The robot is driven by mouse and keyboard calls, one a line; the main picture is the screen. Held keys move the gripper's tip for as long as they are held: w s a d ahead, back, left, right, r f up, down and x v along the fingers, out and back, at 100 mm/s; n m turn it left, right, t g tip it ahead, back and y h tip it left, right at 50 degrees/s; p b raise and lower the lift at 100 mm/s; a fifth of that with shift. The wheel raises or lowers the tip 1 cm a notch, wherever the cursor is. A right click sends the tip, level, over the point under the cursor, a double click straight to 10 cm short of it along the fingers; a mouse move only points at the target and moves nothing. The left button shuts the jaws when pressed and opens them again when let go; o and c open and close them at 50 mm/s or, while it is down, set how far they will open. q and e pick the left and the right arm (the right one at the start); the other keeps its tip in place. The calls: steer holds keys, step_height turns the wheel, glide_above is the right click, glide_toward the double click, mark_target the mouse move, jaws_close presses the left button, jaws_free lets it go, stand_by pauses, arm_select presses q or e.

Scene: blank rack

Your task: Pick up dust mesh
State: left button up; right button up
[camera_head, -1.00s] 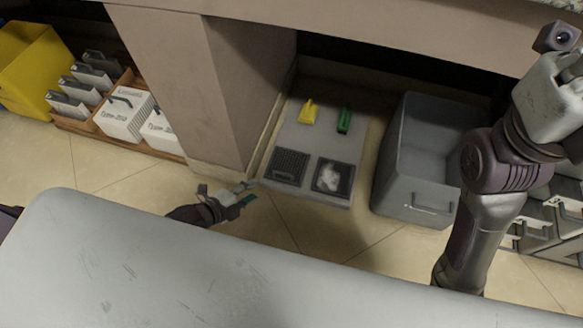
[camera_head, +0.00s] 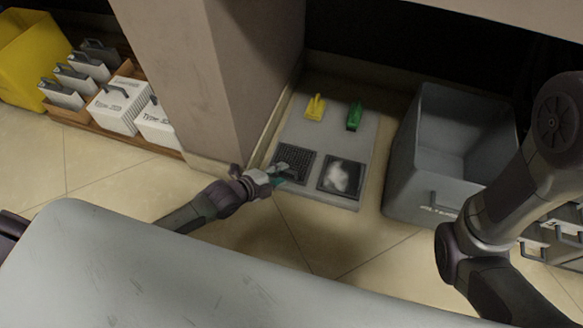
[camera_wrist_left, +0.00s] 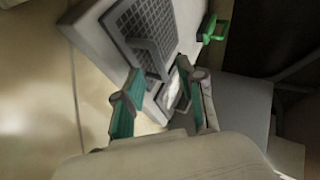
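A dark square mesh panel (camera_head: 298,158) with a grey handle lies on the front left of a low grey platform (camera_head: 330,130). It also shows at the top of the left wrist view (camera_wrist_left: 143,22). A second dark-framed panel with a fluffy white patch, like dust (camera_head: 341,177), lies just to its right; part of it shows between my fingers in the wrist view (camera_wrist_left: 172,95). I cannot tell which is called the dust mesh. My left gripper (camera_head: 284,172) is open and empty at the first panel's front edge, its teal-padded fingers (camera_wrist_left: 160,72) near the handle. My right gripper is out of view.
A yellow scoop-like item (camera_head: 315,107) and a green one (camera_head: 354,116) stand at the platform's back. A grey bin (camera_head: 412,170) stands to the right, a pillar (camera_head: 235,90) to the left. White boxes (camera_head: 122,105) and a yellow bin (camera_head: 30,60) are further left.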

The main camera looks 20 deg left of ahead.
arm_select(q)
steer(key=shift+b+x, duration=0.35)
steer(key=shift+x, duration=0.65)
jaws_close()
steer(key=shift+r, duration=0.1)
